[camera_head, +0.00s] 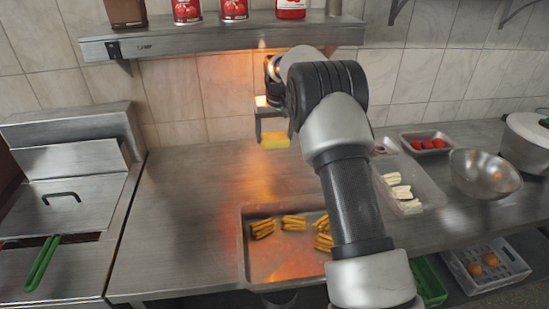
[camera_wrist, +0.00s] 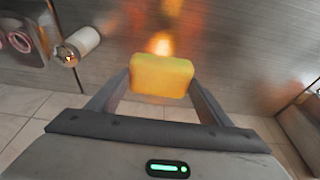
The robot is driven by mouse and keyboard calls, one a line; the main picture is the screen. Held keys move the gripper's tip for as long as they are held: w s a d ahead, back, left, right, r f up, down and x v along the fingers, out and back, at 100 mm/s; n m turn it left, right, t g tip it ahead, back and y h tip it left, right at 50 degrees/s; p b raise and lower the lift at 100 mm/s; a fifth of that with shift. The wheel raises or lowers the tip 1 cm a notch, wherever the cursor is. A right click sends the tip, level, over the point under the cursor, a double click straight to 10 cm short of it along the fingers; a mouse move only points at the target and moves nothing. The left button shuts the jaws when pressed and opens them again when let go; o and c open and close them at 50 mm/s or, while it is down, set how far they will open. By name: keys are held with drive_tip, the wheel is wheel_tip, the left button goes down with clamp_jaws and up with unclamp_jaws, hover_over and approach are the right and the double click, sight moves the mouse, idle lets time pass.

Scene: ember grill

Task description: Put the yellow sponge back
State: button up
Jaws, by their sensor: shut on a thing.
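The yellow sponge (camera_wrist: 161,76) is a small block held between the two fingers of my gripper (camera_wrist: 155,95) in the wrist view. In the head view the yellow sponge (camera_head: 275,141) hangs just below my gripper (camera_head: 272,130), near the back of the steel counter (camera_head: 185,190). My gripper is shut on the sponge. The sponge appears to be above the counter, though the gap is hard to judge. My arm hides part of the counter behind it.
A steel shelf (camera_head: 200,42) with red cans (camera_head: 187,10) runs above. A tray (camera_head: 247,262) of fries sits at the front. A clear container (camera_head: 425,191), a steel bowl (camera_head: 485,174) and a tomato tray (camera_head: 428,151) stand right. A fryer (camera_head: 70,190) stands left. The counter's left middle is clear.

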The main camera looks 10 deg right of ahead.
wheel_tip(320, 180, down, 10)
drive_tip(key=shift+s+f, duration=0.1)
drive_tip(key=shift+f, duration=0.05)
drive_tip(key=shift+w+f, duration=0.15)
drive_tip(key=shift+w, duration=0.05)
drive_tip(key=shift+f, duration=0.1)
drive_tip(key=shift+f, duration=0.15)
drive_tip(key=o, duration=1.3)
